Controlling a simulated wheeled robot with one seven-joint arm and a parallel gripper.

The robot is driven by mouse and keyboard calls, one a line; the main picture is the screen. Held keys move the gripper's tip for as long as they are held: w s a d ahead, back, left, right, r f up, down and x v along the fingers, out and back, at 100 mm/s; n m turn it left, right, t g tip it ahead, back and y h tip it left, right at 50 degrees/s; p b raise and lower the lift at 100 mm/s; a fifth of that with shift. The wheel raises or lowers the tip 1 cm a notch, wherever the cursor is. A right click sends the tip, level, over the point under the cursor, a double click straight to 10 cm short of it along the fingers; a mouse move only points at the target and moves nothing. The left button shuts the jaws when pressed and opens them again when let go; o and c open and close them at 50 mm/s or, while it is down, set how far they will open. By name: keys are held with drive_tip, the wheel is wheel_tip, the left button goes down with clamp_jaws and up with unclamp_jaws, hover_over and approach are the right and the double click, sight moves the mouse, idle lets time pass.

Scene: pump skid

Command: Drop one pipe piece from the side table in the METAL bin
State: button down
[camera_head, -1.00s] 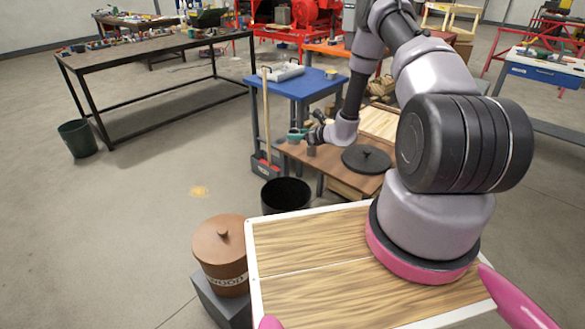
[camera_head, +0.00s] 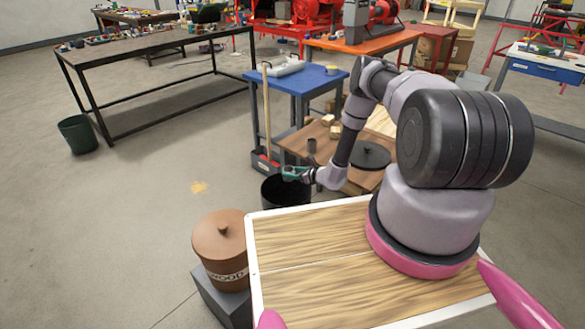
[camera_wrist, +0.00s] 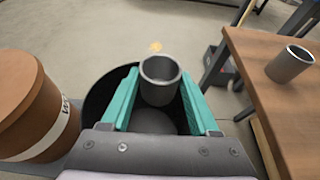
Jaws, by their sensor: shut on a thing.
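My gripper (camera_wrist: 158,95) has teal fingers shut on a grey pipe piece (camera_wrist: 160,72), seen in the wrist view as a short hollow cylinder. The pipe piece is above the open black bin (camera_wrist: 101,96); the bin's dark inside shows below and around it. In the head view my gripper (camera_head: 293,174) is over the black bin (camera_head: 283,193), and the held piece is too small to make out. Another grey pipe piece (camera_wrist: 290,64) stands on the brown side table (camera_wrist: 275,108). No label shows on the black bin.
A brown lidded bin marked WOOD (camera_head: 222,250) stands left of the black bin. A round black lid (camera_head: 370,156) and wooden blocks (camera_head: 335,131) lie on the side table. A broom and dustpan (camera_head: 266,162) stand behind the black bin.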

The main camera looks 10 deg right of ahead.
drive_tip(key=shift+f, duration=0.4)
drive_tip(key=shift+c, duration=0.3)
unclamp_jaws()
drive_tip(key=v, duration=1.1)
drive_tip(key=shift+f, duration=0.1)
